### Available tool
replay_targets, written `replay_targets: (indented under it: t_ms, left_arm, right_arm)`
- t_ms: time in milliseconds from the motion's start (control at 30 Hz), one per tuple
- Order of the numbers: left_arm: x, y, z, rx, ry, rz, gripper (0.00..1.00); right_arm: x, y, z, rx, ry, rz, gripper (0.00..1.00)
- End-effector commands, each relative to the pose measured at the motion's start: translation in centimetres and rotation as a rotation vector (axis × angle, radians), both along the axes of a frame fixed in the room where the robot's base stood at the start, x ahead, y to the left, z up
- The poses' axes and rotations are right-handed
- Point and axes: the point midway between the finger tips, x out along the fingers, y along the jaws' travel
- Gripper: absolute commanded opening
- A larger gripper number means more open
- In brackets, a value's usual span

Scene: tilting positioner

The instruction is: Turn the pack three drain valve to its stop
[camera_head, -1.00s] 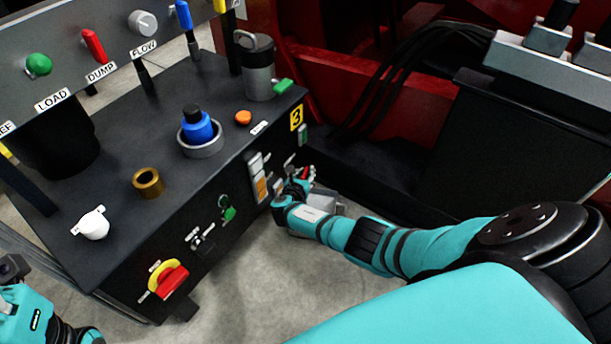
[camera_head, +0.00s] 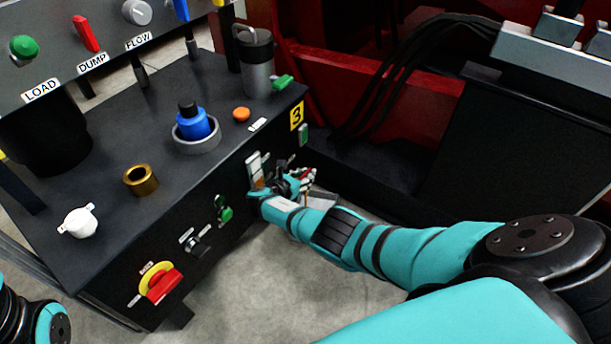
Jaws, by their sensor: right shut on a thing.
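The pack marked with a yellow 3 plate (camera_head: 296,116) is the black cabinet (camera_head: 235,180) in front of me. Low on its right front, a small red handle (camera_head: 311,172), which I take for the drain valve, shows just past my right gripper (camera_head: 293,182). The right gripper is at the valve and shut on it; its fingers are small, dark and partly hidden by my wrist, so the exact grip is hard to see. The valve's body is mostly hidden. Of my left arm, only part shows at the lower left; its gripper is out of view.
The cabinet front also has a red-and-yellow rotary switch (camera_head: 161,283), a green knob (camera_head: 225,213) and a pale gauge strip (camera_head: 255,169) close to my right wrist. A grey tray (camera_head: 322,200) lies below the valve. Dark hoses (camera_head: 385,85) hang behind it.

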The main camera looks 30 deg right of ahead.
Motion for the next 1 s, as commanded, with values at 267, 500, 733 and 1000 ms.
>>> replay_targets:
  t_ms: [267, 500, 733, 1000]
  left_arm:
    - [0.0, 0.0, 0.0, 0.0, 0.0, 0.0, 0.4]
    - [0.0, 0.0, 0.0, 0.0, 0.0, 0.0, 0.4]
    - [0.0, 0.0, 0.0, -0.001, 0.0, 0.0, 0.4]
    - [0.0, 0.0, 0.0, 0.0, 0.0, 0.0, 0.4]
  right_arm:
    - [0.0, -0.2, 0.1, -0.002, -0.002, -0.002, 0.33]
    - [0.0, -0.1, 0.1, -0.001, -0.001, 0.0, 0.38]
    - [-0.2, 0.8, 0.3, 0.0, -0.003, 0.003, 0.38]
    - [-1.9, 5.0, 2.1, 0.004, -0.004, 0.003, 0.38]
